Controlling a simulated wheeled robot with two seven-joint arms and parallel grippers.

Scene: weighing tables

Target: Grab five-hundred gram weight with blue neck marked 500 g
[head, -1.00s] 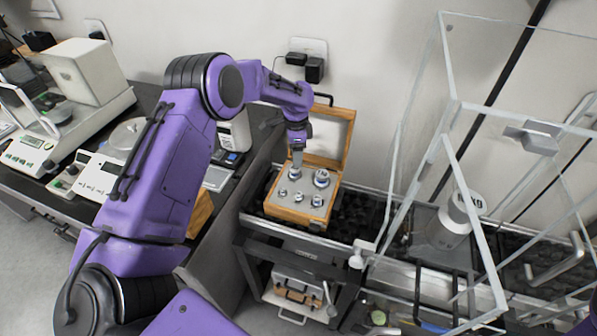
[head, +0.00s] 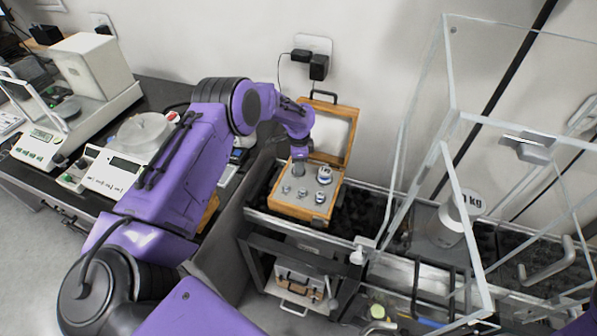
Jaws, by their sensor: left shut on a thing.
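An open wooden box (head: 300,211) holds several silver weights in a pale insert. My left gripper (head: 299,163) points down into the back left of the box. It is shut on a weight (head: 299,171) there, mostly hidden by the fingers. Its neck colour and marking cannot be read, and I cannot tell whether it is off its seat. A larger weight (head: 324,174) with a dark-marked top stands to the right of the gripper. Smaller weights stand in the front row, one of them at the right (head: 320,197). My right gripper is not in view.
The box's raised lid (head: 330,128) stands behind the gripper. A glass enclosure (head: 452,110) with a large kg-marked weight (head: 452,220) is on the right. Balances (head: 125,160) stand on the dark table at left. A lower shelf holds small cases (head: 300,284).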

